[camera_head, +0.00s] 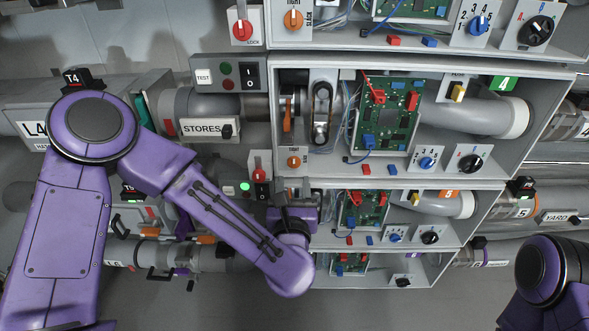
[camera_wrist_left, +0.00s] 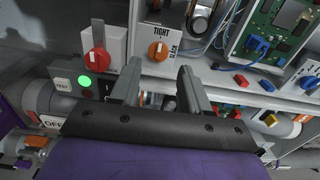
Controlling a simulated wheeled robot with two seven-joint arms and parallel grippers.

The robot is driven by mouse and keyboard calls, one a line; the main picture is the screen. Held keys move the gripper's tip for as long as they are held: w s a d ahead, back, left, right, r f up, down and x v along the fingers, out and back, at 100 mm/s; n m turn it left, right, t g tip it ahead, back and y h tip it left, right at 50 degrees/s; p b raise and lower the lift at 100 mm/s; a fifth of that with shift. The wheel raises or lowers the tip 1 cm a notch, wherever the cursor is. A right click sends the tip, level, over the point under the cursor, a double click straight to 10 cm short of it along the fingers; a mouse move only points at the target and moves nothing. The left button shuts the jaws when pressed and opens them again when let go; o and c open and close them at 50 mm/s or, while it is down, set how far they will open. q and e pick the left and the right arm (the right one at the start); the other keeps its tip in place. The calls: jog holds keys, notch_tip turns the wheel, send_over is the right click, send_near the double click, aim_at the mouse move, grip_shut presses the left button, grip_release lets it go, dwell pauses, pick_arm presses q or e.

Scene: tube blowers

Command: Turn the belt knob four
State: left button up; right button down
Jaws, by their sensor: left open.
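The belt knob of unit four is an orange dial (camera_head: 294,161) on a white plate at the box's lower left. The wrist view shows it as an orange knob (camera_wrist_left: 158,51) with a slanted white mark, between the words TIGHT and SLACK. My left gripper (camera_wrist_left: 160,70) is open, and nothing shows held between its fingers. Its fingertips appear just below the knob plate in that view, apart from the knob as far as I can tell. In the head view my left gripper (camera_head: 291,190) is partly hidden by its own wrist. My right gripper is out of view.
A red lock knob (camera_head: 260,175) stands left of the belt knob, also in the wrist view (camera_wrist_left: 97,60). Green sign 4 (camera_head: 504,83) marks the box. Red block (camera_head: 366,170) and blue block (camera_head: 392,170) lie to the right. Similar boxes sit above and below.

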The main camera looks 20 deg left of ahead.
aim_at(295, 163)
pick_arm(q)
jog(key=p+x, duration=0.1)
jog(key=x, duration=0.7)
jog(key=shift+f, duration=0.1)
jog(key=shift+s, duration=0.1)
jog(key=c, duration=0.8)
jog(key=shift+o, duration=0.3)
jog(key=shift+m, duration=0.3)
jog(key=m, duration=0.3)
jog(key=shift+d+b, duration=0.15)
jog(key=shift+b, duration=0.15)
jog(key=m, duration=0.5)
jog(key=shift+d+f, duration=0.15)
jog(key=shift+d, duration=0.05)
jog(key=m, duration=0.5)
jog(key=shift+d+f, duration=0.1)
jog(key=shift+f, duration=0.1)
jog(key=shift+f+m+p, duration=0.2)
jog(key=shift+m+p, duration=0.25)
jog(key=shift+m, duration=1.85)
